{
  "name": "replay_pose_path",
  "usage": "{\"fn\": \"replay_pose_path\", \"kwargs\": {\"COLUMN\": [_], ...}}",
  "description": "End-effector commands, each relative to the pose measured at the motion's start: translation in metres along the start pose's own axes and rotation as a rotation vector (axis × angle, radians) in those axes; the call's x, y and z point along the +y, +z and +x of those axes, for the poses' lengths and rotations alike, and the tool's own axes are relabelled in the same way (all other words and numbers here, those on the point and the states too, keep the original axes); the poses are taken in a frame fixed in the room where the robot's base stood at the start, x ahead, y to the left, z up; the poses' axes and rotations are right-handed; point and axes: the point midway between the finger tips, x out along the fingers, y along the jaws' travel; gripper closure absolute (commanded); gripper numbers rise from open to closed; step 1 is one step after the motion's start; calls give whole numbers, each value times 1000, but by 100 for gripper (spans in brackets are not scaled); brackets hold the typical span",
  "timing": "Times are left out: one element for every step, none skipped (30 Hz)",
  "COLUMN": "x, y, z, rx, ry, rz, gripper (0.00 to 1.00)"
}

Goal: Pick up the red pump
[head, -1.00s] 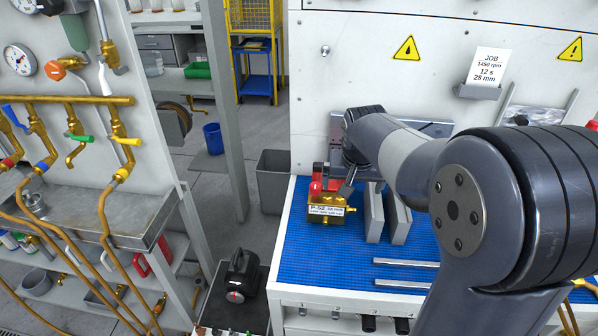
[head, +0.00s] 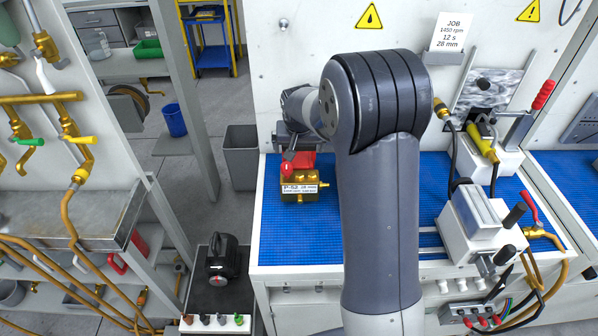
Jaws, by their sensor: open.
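The red pump (head: 299,184) stands on the blue mat near its left end. It has a brass body, a red top part and a white label that reads P-52. My gripper (head: 294,151) is open, just above and behind the pump's red top, with its dark fingers pointing down. My forearm and gripper body hide part of the fingers, so I cannot tell if they touch the pump.
The blue mat (head: 290,240) is clear in front of the pump. My arm covers the bench's middle. A grey-white test fixture (head: 480,222) with hoses stands at the right. A grey bin (head: 241,152) stands left of the bench.

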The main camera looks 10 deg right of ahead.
Motion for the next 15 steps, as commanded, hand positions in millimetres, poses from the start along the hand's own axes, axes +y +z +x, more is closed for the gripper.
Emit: {"fn": "replay_pose_path", "kwargs": {"x": [1,1,1,1,1,1,1,1,1,1,1,1,1,1,1], "y": [-1,0,-1,0,0,-1,-1,0,0,0,0,0,0,0,0], "z": [5,9,14,18,21,24,26,27,29,30,30,30,30,30,30], "rx": [-4,-4,-3,-3,-3,-1,-1,-1,-1,-1,0,0,0,0,0], "ry": [1,1,1,1,1,0,0,0,0,0,0,0,0,0,0], "rz": [0,0,0,0,0,0,0,0,0,0,0,0,0,0,0], "gripper": [0,0,0,0,0,0,0,0,0,0,0,0,0,0,0]}}
